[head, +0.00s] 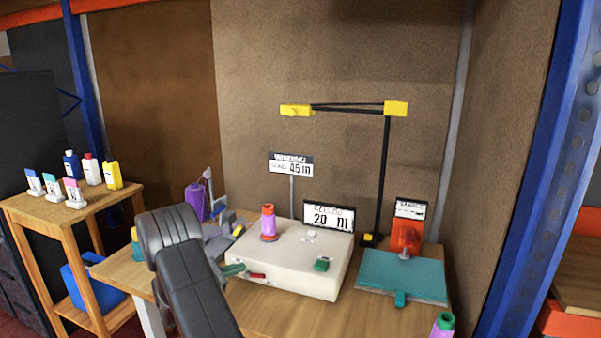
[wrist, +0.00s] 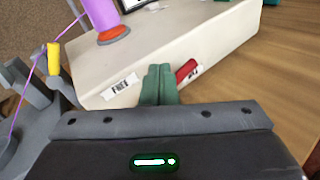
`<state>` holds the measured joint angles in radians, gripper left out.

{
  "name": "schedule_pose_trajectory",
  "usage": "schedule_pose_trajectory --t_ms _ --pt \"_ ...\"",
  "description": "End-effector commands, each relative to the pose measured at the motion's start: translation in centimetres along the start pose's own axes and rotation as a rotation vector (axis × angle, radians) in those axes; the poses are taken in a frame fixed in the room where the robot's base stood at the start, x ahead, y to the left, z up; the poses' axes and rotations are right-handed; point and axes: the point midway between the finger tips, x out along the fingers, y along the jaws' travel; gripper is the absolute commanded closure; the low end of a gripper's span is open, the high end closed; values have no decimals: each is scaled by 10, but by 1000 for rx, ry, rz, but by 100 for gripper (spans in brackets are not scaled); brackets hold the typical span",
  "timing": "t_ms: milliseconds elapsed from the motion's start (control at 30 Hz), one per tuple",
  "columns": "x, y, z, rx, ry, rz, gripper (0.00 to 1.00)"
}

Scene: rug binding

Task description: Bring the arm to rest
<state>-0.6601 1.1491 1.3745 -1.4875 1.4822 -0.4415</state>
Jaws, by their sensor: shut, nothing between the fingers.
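My arm reaches up from the bottom of the head view and bends over the left part of the wooden workbench (head: 270,318). My gripper (head: 234,270) has green fingers and is at the front left of a white box (head: 290,265). In the wrist view the fingers of my gripper (wrist: 159,82) are pressed together with nothing between them. They are in front of the box's side, close to a red lever (wrist: 186,70) and a label reading "FREE" (wrist: 120,87). I cannot tell whether they touch the box.
A teal mat (head: 400,275) lies right, below an orange stand (head: 406,236). A black post (head: 384,180) rises behind. A side table (head: 75,205) with bottles is left. Bare bench shows in front.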

Motion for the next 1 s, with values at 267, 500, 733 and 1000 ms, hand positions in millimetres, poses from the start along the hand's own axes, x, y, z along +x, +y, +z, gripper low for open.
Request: schedule_pose_trajectory --t_ms 267,500,733,1000 --pt "-30 0 -2 -34 -24 3 100" --pt "-40 0 -1 -34 -25 1 100" --pt "-40 0 -1 -33 -24 1 100" --pt "-21 0 0 -34 -24 -3 100"
